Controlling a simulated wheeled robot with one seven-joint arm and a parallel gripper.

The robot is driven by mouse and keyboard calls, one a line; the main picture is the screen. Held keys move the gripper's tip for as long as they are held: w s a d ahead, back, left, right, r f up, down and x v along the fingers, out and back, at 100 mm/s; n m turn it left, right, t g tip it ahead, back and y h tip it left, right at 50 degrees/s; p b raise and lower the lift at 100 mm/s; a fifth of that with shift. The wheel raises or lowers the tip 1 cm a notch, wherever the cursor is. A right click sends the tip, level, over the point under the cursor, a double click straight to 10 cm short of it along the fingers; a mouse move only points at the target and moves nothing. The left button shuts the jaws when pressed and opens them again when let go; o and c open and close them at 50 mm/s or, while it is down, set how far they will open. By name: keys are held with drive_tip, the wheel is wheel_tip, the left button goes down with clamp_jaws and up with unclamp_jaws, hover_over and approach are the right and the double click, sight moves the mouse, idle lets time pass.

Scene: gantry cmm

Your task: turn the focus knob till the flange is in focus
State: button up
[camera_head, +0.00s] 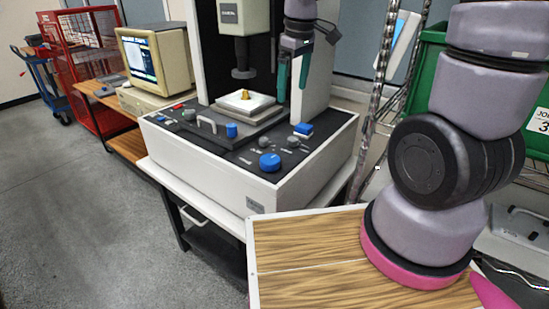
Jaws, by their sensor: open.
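A large round blue knob (270,162) sits on the front right of the machine's black control panel. A blue cylindrical knob (231,131) stands left of it, and a blue-topped control (303,129) stands behind it to the right. The panel labels are too small to read, so I cannot tell which is the focus knob. A small brass-coloured part (245,95), perhaps the flange, sits on the white stage plate (232,104) under the dark lens (243,73). My gripper (292,92) points down, open and empty, right of the stage and above the panel, apart from the knobs.
A beige monitor (155,58) with a lit screen stands left of the machine; its picture is too small to judge. The panel also has several grey knobs and a grey handle (207,122). A chrome rack post (378,90) and green bin (427,75) stand to the right.

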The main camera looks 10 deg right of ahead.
sight(271, 159)
drive_tip(key=a+f+n, duration=0.2)
drive_tip(key=f, duration=0.5)
drive_tip(key=a+f+n+g, duration=0.1)
drive_tip(key=f, duration=0.5)
drive_tip(key=a+f+n+g, duration=0.1)
drive_tip(key=a+f+n, duration=0.1)
drive_tip(key=f, duration=0.5)
drive_tip(key=shift+s+a+f+n, duration=0.25)
drive_tip(key=shift+a+f+n, duration=0.05)
drive_tip(key=shift+a, duration=0.05)
drive_tip(key=c, duration=1.3)
drive_tip(key=shift+m, duration=0.4)
drive_tip(key=shift+s+m, duration=0.1)
drive_tip(key=shift+m, duration=2.7)
